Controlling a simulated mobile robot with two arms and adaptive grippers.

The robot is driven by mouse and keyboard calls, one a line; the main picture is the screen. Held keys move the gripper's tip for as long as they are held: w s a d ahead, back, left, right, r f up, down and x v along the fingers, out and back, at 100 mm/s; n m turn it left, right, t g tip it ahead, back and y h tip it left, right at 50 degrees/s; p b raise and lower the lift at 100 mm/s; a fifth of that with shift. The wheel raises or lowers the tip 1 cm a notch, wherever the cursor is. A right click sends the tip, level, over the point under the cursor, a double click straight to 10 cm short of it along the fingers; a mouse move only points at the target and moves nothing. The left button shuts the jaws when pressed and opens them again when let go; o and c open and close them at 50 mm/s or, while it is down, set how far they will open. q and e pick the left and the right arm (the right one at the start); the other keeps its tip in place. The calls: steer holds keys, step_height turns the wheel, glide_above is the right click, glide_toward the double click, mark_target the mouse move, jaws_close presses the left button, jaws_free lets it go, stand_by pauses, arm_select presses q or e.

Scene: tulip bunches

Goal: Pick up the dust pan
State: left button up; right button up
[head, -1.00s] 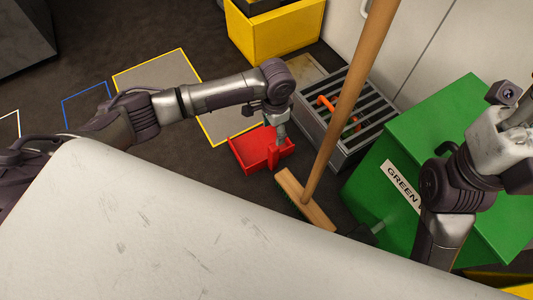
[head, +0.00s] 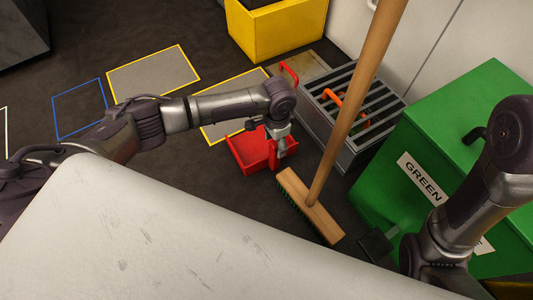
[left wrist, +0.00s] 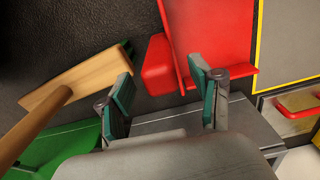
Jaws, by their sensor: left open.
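The red dust pan (head: 248,153) lies on the dark floor beside the grey slatted crate, its open tray facing up. My left gripper (head: 279,150) is over its right side in the head view and covers part of it. In the left wrist view the two fingers are apart, with a gap between them (left wrist: 160,88). There the dust pan (left wrist: 215,35) lies beyond the fingers, its raised red part (left wrist: 158,65) in line with the gap. I cannot tell whether a finger touches it. My right gripper is out of view; only its arm shows at the right.
A broom with a wooden head (head: 309,206) and long handle stands just right of the dust pan. The grey slatted crate (head: 345,150), a green bin (head: 480,120) and a yellow box (head: 285,30) stand around. Open floor with marked rectangles (head: 152,72) lies left.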

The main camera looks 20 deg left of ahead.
arm_select(q)
steer(key=shift+f, duration=0.15)
jaws_close()
stand_by(0.5)
